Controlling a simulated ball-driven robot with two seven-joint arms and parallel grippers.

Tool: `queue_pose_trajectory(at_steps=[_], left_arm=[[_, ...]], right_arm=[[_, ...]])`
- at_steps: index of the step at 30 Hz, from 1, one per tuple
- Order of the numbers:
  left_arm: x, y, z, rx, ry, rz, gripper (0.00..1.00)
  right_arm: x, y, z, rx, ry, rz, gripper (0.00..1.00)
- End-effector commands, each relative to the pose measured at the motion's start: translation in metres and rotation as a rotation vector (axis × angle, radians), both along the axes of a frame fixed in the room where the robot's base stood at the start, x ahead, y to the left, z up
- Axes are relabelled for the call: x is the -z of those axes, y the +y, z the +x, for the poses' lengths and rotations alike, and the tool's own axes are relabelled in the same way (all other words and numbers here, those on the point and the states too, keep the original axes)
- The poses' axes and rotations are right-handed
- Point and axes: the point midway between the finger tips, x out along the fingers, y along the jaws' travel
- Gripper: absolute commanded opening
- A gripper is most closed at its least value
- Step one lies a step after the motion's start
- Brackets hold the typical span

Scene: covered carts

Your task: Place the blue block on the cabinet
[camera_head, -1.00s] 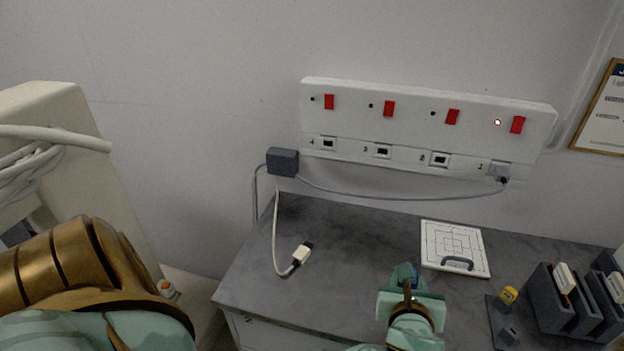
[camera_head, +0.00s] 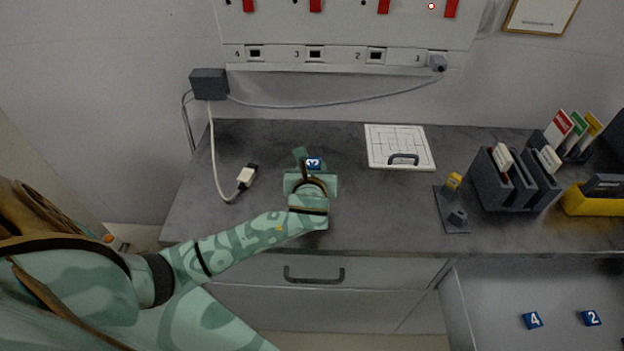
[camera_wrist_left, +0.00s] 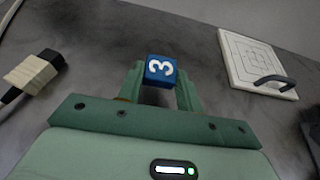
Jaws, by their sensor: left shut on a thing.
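The blue block (camera_head: 314,163), marked with a white 3, is held between the fingertips of my left gripper (camera_head: 306,164). In the left wrist view the blue block (camera_wrist_left: 160,69) sits between the two green fingers, which are shut on it. The gripper and block are over the grey cabinet top (camera_head: 260,150), between the white cable plug and the white maze board. I cannot tell whether the block touches the surface. My right gripper is not in view.
The white board with a handle (camera_head: 399,147) is to the right, the cable plug (camera_head: 246,177) to the left. A small dark stand (camera_head: 452,207) and file holders (camera_head: 505,180) are farther right. Blue blocks 4 (camera_head: 533,320) and 2 (camera_head: 591,318) lie lower right.

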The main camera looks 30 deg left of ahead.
Motion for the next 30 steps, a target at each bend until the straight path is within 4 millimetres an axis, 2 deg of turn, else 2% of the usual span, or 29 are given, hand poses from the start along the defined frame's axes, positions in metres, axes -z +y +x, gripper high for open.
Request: queue_pose_trajectory(at_steps=[3,6,16,17,19,30], left_arm=[[0.025,0.003,0.001,0.001,0.005,-0.001,0.05],[0.037,0.003,0.001,0.001,0.004,0.001,0.05],[0.037,0.002,0.001,0.0,0.002,0.0,0.05],[0.037,0.002,0.001,0.0,0.002,0.0,0.38],[0.037,0.002,0.001,0.001,0.002,-0.001,0.57],[0.032,0.0,-0.002,0.002,0.002,-0.001,0.57]], right_arm=[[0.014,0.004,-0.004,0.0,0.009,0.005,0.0],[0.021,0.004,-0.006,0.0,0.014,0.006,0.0],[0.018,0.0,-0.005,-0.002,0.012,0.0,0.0],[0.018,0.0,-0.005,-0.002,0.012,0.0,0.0],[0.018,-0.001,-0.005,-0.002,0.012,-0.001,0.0],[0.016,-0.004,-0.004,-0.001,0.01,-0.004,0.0]])
